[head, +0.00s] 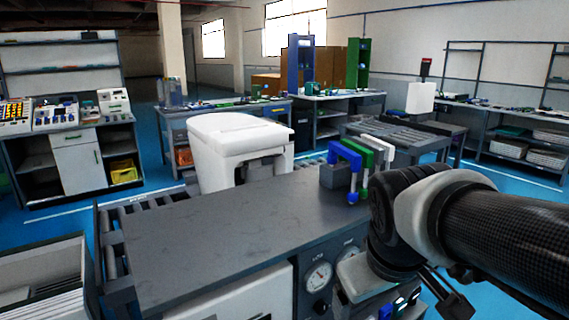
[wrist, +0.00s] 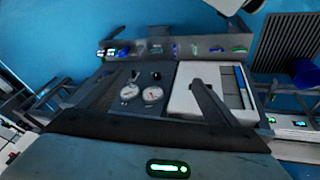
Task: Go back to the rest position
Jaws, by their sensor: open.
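My gripper (head: 422,306) hangs at the lower right of the head view, in front of the gauge panel (head: 335,275) of the near dark bench. Its fingers are apart and I see nothing held between them. In the wrist view my gripper (wrist: 152,92) points down past the panel, where two round gauges (wrist: 141,95) and a pale block (wrist: 205,88) show. My arm (head: 500,235) reaches in from the right edge of the head view and hides part of the bench's right end.
A grey bin (head: 45,275) is at the lower left.

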